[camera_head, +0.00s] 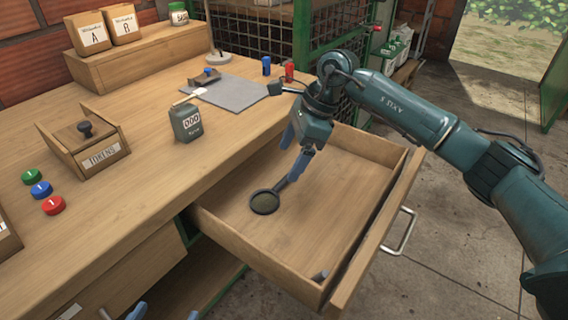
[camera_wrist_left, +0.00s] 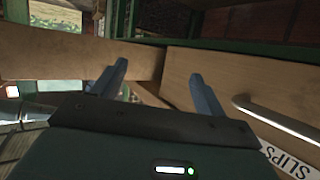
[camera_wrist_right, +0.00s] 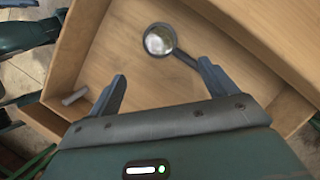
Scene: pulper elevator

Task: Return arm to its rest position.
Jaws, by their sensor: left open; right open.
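My right arm reaches in from the right in the head view. Its gripper (camera_head: 293,160) is over the open drawer (camera_head: 372,243), fingers apart with nothing between them. A round magnifier (camera_head: 265,202) with a dark rim lies in the drawer. In the right wrist view the magnifier (camera_wrist_right: 159,40) is beyond the open fingers (camera_wrist_right: 163,88); its handle runs behind one finger, and I cannot tell if they touch. My left gripper (camera_head: 165,313) shows only its fingertips at the bottom edge. In the left wrist view it is open and empty (camera_wrist_left: 157,90), near a wooden drawer front labelled SLIPS (camera_wrist_left: 225,85).
The open drawer's front and metal handle (camera_head: 399,232) jut out below my right arm. The bench holds a green tin (camera_head: 186,122), a TOKENS box (camera_head: 90,145), a grey mat (camera_head: 238,93) and coloured discs. A green mesh cage (camera_head: 340,30) stands behind. Floor at right is clear.

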